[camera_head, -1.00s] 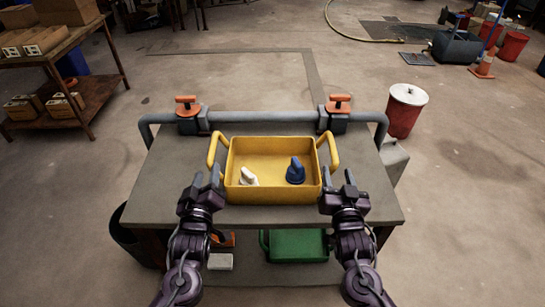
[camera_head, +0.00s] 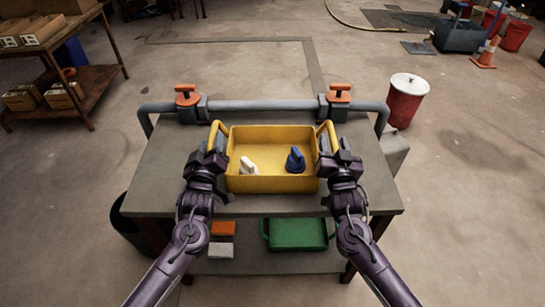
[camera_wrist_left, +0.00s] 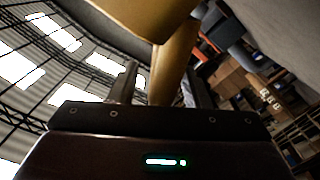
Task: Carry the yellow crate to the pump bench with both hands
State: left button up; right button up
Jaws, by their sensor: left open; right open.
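The yellow crate (camera_head: 272,184) sits on the grey bench top (camera_head: 165,180), with a looped handle at each side. Inside it lie a white knob-like part (camera_head: 248,166) and a blue one (camera_head: 295,160). My left gripper (camera_head: 212,146) is open at the crate's left handle (camera_head: 218,128). In the left wrist view a yellow bar of the handle (camera_wrist_left: 172,72) runs down between the two open fingers. My right gripper (camera_head: 334,146) is open at the crate's right handle (camera_head: 329,130); its fingers partly hide that handle.
A grey pipe (camera_head: 262,105) with two orange-handled valves (camera_head: 187,94) runs along the bench's back edge. A green crate (camera_head: 298,233) is on the lower shelf. A red drum (camera_head: 404,104) stands at right; a shelf with boxes (camera_head: 75,90) stands at left.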

pick_arm(q)
jog(key=shift+w, duration=0.35)
pick_arm(e)
jog(key=shift+w, duration=0.35)
pick_arm(q)
jog(key=shift+c, duration=0.2)
pick_arm(e)
jog(key=shift+c, duration=0.4)
pick_arm(q)
grip_shut()
pick_arm(e)
grip_shut()
pick_arm(q)
jog(key=shift+r, duration=0.1)
pick_arm(e)
jog(key=shift+r, duration=0.1)
